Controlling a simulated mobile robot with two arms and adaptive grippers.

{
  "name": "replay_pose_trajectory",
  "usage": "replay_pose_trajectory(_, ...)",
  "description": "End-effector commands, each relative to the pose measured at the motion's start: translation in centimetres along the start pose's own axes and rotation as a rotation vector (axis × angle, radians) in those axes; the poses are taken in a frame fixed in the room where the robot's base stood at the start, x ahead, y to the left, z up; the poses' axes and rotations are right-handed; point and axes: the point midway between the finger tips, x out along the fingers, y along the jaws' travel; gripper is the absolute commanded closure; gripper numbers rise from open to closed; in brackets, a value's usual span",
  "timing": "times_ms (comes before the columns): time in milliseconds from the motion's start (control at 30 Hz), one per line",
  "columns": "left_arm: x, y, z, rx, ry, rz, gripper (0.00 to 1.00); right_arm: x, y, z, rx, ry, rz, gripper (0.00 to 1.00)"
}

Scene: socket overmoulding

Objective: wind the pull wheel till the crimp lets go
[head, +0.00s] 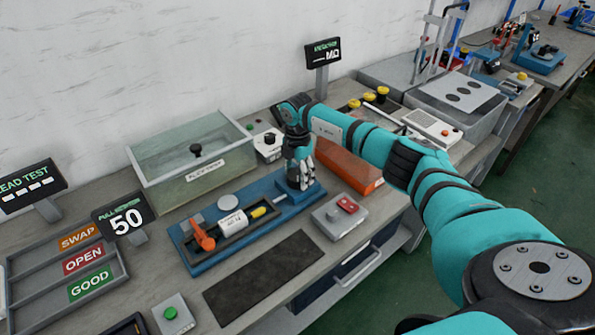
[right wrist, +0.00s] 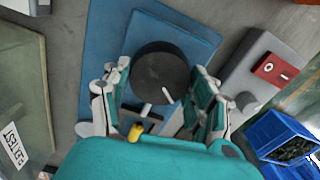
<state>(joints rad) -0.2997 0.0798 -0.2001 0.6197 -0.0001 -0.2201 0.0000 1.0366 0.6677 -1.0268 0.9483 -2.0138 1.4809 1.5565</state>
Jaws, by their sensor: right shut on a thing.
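The blue pull-test fixture (head: 189,253) lies on the bench, with an orange lever (head: 203,236) at its left end. A white labelled block (head: 233,222) and a yellow piece (head: 258,212) lie along its middle. My right gripper (head: 300,183) points down over the fixture's right end and hides the wheel there. In the right wrist view the dark round wheel (right wrist: 163,72), with a white mark on top, sits between the fingers of my right gripper (right wrist: 160,82), which are shut on it. The yellow piece also shows there (right wrist: 135,132). The crimp itself cannot be made out. My left gripper is out of view.
A display (head: 124,217) reads 50. A clear-lidded box (head: 190,160) stands behind the fixture, an orange-red box (head: 347,165) behind the gripper. A grey box with a red switch (head: 340,215) is close on the right. A dark mat (head: 262,278) lies in front.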

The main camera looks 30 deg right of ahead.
Motion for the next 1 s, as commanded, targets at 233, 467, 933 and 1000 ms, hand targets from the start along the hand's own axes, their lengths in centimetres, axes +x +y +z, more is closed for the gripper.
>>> replay_pose_trajectory(233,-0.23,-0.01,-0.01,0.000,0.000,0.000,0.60,-0.16,0.10,0.13,0.037,-0.003,0.004,0.72)
replay_pose_trajectory(467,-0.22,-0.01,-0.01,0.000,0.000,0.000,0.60,-0.15,0.10,0.14,0.039,-0.003,0.004,0.72)
replay_pose_trajectory(933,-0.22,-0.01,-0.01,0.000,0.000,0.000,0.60,-0.06,0.04,0.06,0.037,-0.001,0.002,0.14)
replay_pose_trajectory(1000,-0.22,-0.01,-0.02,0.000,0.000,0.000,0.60,-0.05,0.03,0.04,0.037,-0.001,0.001,0.14)
